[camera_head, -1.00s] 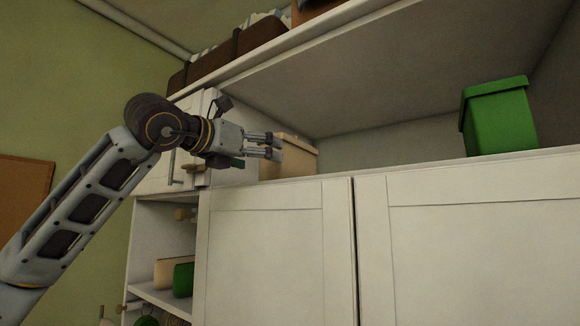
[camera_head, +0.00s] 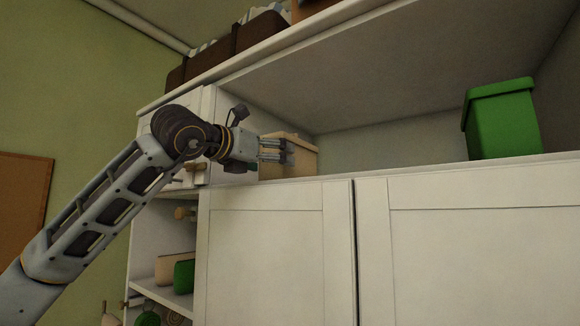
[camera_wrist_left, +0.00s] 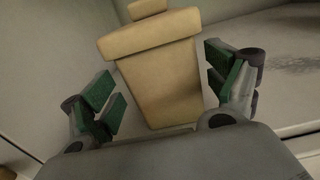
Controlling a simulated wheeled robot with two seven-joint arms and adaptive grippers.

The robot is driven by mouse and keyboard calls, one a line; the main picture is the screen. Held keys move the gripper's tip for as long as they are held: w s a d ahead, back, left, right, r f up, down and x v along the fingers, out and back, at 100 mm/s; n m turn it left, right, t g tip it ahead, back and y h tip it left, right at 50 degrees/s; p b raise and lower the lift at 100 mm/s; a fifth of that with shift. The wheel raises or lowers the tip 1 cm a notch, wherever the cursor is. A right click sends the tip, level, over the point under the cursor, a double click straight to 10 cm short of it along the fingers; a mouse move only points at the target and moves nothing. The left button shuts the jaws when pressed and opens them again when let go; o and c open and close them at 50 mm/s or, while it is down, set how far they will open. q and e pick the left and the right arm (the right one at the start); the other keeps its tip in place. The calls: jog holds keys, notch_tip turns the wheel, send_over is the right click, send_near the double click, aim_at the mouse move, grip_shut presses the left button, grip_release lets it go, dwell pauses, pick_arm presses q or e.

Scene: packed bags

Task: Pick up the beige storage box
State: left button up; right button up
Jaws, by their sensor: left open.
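The beige storage box (camera_head: 300,161) stands upright on the cabinet shelf near its left end, partly hidden behind my left gripper (camera_head: 288,151). It is a tapered box with a wider lid and a small knob-like part on top, seen in the left wrist view (camera_wrist_left: 163,80). My left gripper is open and empty, and the box shows between its green-padded fingers (camera_wrist_left: 165,95) in that view. I cannot tell whether either finger touches the box; gaps show on both sides in the wrist view. My right gripper is not in view.
A green lidded bin (camera_head: 502,120) stands on the same shelf (camera_head: 400,165) at the right, with free room between. A brown case (camera_head: 235,48) lies on the top shelf. Closed white doors (camera_head: 265,250) are below. Beige and green items (camera_head: 184,276) sit in the lower left compartment.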

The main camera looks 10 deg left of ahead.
pick_arm(q)
jog(key=shift+p+x, duration=0.7)
jog(key=shift+x, duration=0.7)
jog(key=shift+w+d, duration=0.3)
jog(key=shift+w, duration=0.15)
jog(key=c, duration=0.9)
jog(key=shift+c, duration=1)
